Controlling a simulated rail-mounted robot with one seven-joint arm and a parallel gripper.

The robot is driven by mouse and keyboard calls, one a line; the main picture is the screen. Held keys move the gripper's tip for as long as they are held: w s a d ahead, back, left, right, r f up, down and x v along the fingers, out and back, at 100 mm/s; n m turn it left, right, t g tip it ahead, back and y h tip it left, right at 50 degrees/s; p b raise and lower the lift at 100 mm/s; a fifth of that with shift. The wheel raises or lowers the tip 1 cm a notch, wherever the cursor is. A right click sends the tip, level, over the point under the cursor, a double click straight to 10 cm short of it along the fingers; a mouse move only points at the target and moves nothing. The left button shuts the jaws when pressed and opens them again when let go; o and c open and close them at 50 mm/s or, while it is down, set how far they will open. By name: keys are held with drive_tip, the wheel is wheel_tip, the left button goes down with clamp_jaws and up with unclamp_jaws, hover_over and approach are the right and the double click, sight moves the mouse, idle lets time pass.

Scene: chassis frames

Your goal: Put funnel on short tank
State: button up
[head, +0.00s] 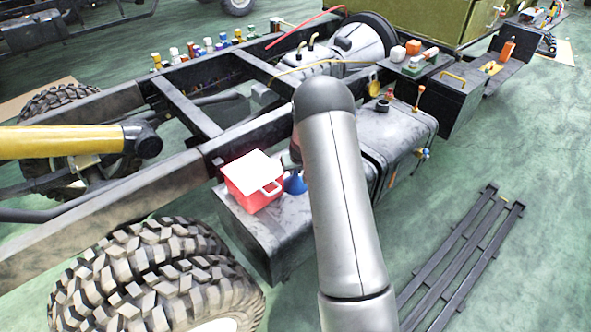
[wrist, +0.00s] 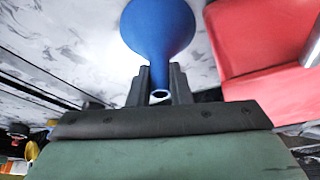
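The blue funnel (head: 295,184) shows in the head view just left of my arm, partly hidden by it, with its wide end low over the grey tank (head: 272,243) beside a red box. In the wrist view the funnel (wrist: 158,28) has its wide part away from me and its narrow stem toward me. My gripper (wrist: 161,78) has one finger on each side of the stem, with no clear gap, and looks shut on it. Whether the funnel touches the tank cannot be told. A second grey tank (head: 400,128) lies right of my arm.
A red box with a white lid (head: 258,172) sits close left of the funnel and also shows in the wrist view (wrist: 262,70). Black chassis rails (head: 190,105) run behind. Several bottles and tools stand farther back. A large tyre (head: 150,280) is at the front left.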

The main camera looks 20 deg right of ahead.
drive_tip(key=o, duration=0.4)
drive_tip(key=shift+r, duration=0.2)
drive_tip(key=v, duration=1.2)
drive_tip(key=s+a+r+y, duration=0.1)
drive_tip(key=s+a+r, duration=0.5)
drive_tip(key=s, duration=0.1)
drive_tip(key=s+a+r+g, duration=0.1)
drive_tip(key=s+a, duration=0.2)
drive_tip(key=s, duration=0.4)
drive_tip(key=s+a+r+g, duration=0.1)
drive_tip(key=s+a+r, duration=0.1)
drive_tip(key=s, duration=0.5)
drive_tip(key=s+a+r+n+g, duration=0.1)
drive_tip(key=s+a+r, duration=0.1)
drive_tip(key=s+a, duration=0.2)
drive_tip(key=shift+s+a+r+g, duration=0.1)
drive_tip(key=shift+s+g, duration=0.05)
drive_tip(key=shift+s, duration=0.7)
drive_tip(key=shift+s+a+r+g, duration=0.1)
drive_tip(key=shift+s+r+g, duration=0.05)
drive_tip(key=shift+s, duration=0.7)
drive_tip(key=shift+o, duration=0.9)
drive_tip(key=s, duration=0.7)
drive_tip(key=shift+s+f+g+h, duration=0.2)
drive_tip(key=shift+g+h, duration=0.1)
drive_tip(key=shift+g, duration=0.1)
